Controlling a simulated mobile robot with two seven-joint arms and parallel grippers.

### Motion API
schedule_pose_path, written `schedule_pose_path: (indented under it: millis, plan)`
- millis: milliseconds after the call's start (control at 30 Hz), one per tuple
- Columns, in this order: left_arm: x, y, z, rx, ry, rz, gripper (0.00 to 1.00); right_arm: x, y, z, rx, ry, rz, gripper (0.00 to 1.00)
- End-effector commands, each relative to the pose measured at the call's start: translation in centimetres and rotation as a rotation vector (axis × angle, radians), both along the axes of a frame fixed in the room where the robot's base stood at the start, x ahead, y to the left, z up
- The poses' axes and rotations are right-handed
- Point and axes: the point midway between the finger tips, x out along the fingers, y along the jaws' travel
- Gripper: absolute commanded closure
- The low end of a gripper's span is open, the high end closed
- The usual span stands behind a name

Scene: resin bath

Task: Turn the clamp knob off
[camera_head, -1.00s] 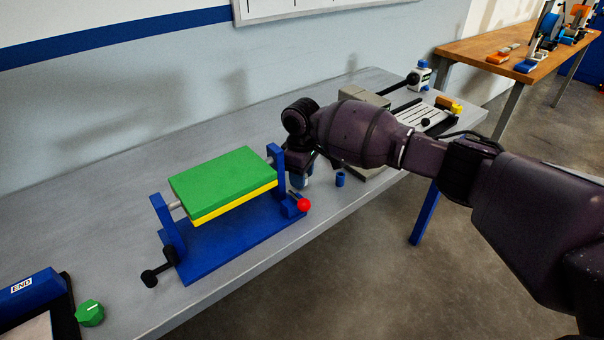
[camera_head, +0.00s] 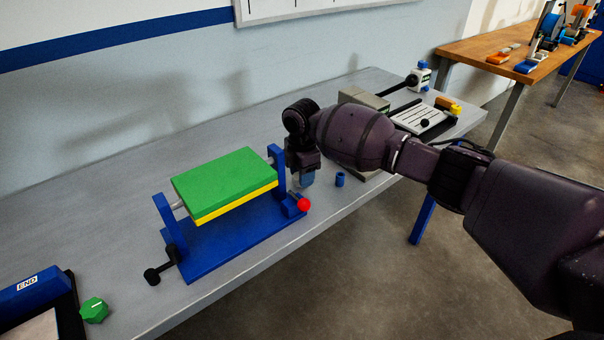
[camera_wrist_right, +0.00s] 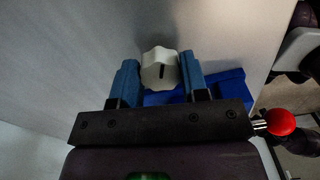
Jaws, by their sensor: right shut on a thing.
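The white clamp knob (camera_wrist_right: 159,69), with a dark index line on its face, shows in the right wrist view. My right gripper (camera_wrist_right: 161,78) has its blue fingers on either side of the knob and is shut on it. In the head view my right gripper (camera_head: 306,178) points down at the right end of the blue fixture (camera_head: 225,246); the knob is hidden there behind the gripper. The fixture carries a green-and-yellow block (camera_head: 225,181) between two uprights. My left gripper is not in view.
A red ball-ended lever (camera_head: 304,204) is close to the gripper. A small blue cylinder (camera_head: 340,179) stands to its right. A black crank (camera_head: 160,272), a green knob (camera_head: 95,310) and a blue END block (camera_head: 30,292) are at the left. The table behind the fixture is clear.

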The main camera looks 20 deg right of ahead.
Motion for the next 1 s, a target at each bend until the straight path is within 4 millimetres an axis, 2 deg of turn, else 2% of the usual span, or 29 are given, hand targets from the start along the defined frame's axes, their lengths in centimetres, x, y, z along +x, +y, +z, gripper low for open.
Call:
schedule_pose_path:
  millis: [200, 500, 1000]
  plan:
    - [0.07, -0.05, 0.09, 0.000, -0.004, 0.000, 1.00, 0.06, 0.09, -0.09, 0.002, 0.001, 0.187, 0.83]
    - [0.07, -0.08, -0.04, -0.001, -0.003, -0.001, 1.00, 0.13, 0.13, -0.05, 0.002, 0.001, 0.369, 0.83]
    - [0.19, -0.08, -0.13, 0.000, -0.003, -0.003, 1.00, 0.17, 0.15, 0.02, 0.001, 0.000, 0.454, 0.83]
